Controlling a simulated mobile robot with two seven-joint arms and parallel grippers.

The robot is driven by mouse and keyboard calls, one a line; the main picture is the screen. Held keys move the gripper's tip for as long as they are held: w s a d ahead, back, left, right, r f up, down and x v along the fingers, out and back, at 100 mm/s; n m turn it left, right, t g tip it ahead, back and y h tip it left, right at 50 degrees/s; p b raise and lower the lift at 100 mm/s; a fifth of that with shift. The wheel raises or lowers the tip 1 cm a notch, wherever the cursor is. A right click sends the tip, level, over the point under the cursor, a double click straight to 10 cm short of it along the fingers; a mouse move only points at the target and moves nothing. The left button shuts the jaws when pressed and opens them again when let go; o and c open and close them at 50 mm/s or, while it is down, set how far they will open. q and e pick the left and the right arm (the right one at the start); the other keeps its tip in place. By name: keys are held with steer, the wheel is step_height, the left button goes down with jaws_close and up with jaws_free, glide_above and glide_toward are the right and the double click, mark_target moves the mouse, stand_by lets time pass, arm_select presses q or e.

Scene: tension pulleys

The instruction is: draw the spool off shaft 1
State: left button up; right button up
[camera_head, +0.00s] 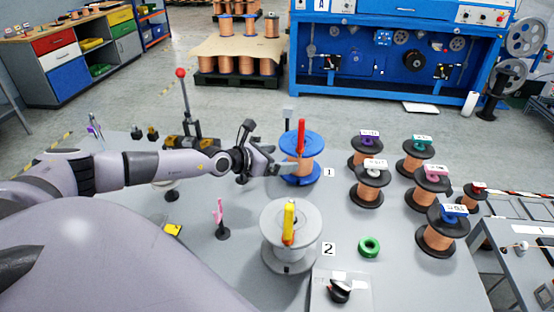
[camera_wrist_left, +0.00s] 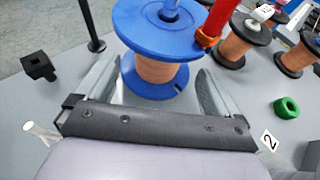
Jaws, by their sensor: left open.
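The spool on shaft 1 (camera_head: 311,146) has blue flanges and copper-coloured wire. It stands upright beside the label 1 (camera_head: 329,173). A red lever (camera_head: 301,137) rises at its top, and in the left wrist view the red part (camera_wrist_left: 211,32) shows at the upper flange's right edge. My left gripper (camera_head: 282,166) is open at the spool's left side. In the left wrist view its two fingers stand on either side of the copper winding (camera_wrist_left: 158,72), with gaps visible between fingers and wire. The shaft is mostly hidden inside the spool. My right gripper is not in view.
A pale spool (camera_head: 275,222) with a yellow lever (camera_head: 289,222) stands nearer, by label 2 (camera_head: 329,249). A green ring (camera_head: 369,246) lies to its right. Several copper spools stand on the right. A pink upright piece (camera_head: 219,212) and a red-knobbed lever (camera_head: 181,73) stand left.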

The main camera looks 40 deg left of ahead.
mark_target(292, 158)
arm_select(q)
steer(key=b+x, duration=0.3)
steer(key=x, duration=0.1)
steer(key=shift+w+d+f, duration=0.15)
steer(key=shift+w+f, duration=0.2)
steer(key=shift+w, duration=0.2)
steer(key=shift+w+d+b, duration=0.15)
steer(key=shift+w+b, duration=0.15)
steer(key=shift+b, duration=0.1)
jaws_close()
steer(key=shift+w+r, duration=0.15)
steer(key=shift+r, duration=0.15)
